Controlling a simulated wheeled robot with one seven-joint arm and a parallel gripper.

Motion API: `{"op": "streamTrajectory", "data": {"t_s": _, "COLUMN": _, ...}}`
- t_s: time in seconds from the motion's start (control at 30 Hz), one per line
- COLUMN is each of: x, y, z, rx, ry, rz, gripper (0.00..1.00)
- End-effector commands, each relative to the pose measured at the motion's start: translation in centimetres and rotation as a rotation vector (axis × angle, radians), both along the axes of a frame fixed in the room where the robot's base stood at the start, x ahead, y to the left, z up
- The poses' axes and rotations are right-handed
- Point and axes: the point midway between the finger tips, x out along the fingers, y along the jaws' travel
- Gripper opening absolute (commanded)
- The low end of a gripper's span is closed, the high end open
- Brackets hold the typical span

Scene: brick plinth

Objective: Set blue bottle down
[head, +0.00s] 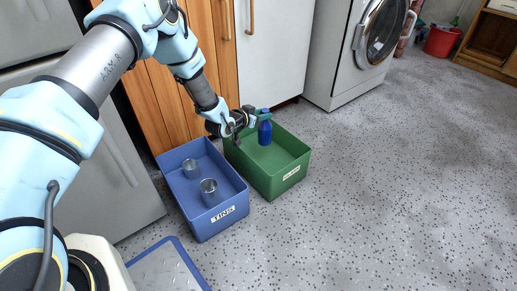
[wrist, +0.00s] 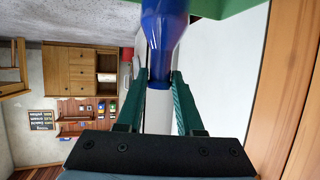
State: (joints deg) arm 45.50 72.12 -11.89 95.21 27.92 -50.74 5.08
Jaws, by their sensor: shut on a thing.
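The blue bottle (head: 265,132) is upright over or in the back part of the green crate (head: 284,180). My gripper (head: 257,117) is shut on its narrow upper part. In the wrist view, the bottle (wrist: 164,30) lies between the two dark green fingers (wrist: 159,85), its wide body beyond the fingertips toward the crate's green edge (wrist: 212,8). I cannot tell whether the bottle's base touches the crate floor.
A blue crate labelled TINS (head: 203,221) stands left of the green crate and holds two metal tins (head: 209,187). Wooden and white cabinet doors (head: 275,50) rise close behind. Open speckled floor (head: 400,170) lies to the right.

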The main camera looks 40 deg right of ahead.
Motion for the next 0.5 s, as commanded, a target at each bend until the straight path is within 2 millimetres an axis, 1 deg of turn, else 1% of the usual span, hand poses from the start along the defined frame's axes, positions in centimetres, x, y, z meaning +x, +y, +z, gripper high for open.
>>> {"op": "streamTrajectory", "data": {"t_s": 0.03, "x": -0.1, "y": 0.0, "z": -0.9, "rx": 0.0, "ry": 0.0, "rz": -0.001, "gripper": 0.0}}
{"op": "streamTrajectory", "data": {"t_s": 0.23, "x": 0.0, "y": 0.0, "z": -4.7, "rx": 0.002, "ry": 0.0, "rz": 0.0, "gripper": 0.0}}
{"op": "streamTrajectory", "data": {"t_s": 0.43, "x": 0.0, "y": 0.0, "z": -6.6, "rx": 0.0, "ry": 0.0, "rz": 0.0, "gripper": 0.0}}
{"op": "streamTrajectory", "data": {"t_s": 0.5, "x": 0.0, "y": 0.0, "z": -7.5, "rx": 0.0, "ry": 0.0, "rz": 0.0, "gripper": 0.0}}
